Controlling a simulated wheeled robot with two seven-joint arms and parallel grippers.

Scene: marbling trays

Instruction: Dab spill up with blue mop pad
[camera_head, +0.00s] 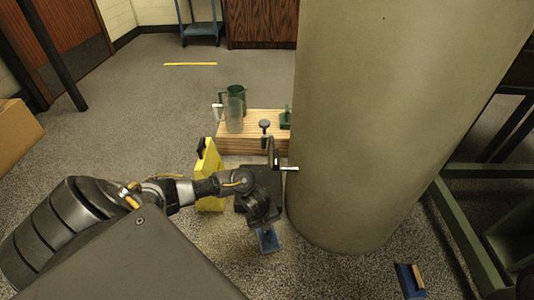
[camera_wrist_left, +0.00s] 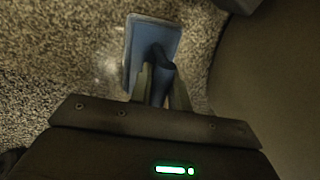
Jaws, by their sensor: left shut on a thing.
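The blue mop pad (camera_head: 268,241) is a flat rectangular block with a blue grip, low near the speckled floor, left of the thick column's foot. My left gripper (camera_head: 264,215) is above it, shut on its grip. The left wrist view shows the pad (camera_wrist_left: 140,48) beyond the fingers (camera_wrist_left: 160,86), with the grip between them. I cannot tell if the pad touches the floor. A faint pale, shiny patch (camera_wrist_left: 108,68) shows on the floor left of the pad; it may be the spill, but its edges are unclear. My right gripper is not in view.
A thick beige column (camera_head: 385,120) stands close at right. A yellow floor sign (camera_head: 211,178) is behind my left arm. A wooden crate (camera_head: 252,145) stands behind, near a clear jug (camera_head: 234,115) and a green jug (camera_head: 238,92). Open floor (camera_head: 130,110) lies at left.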

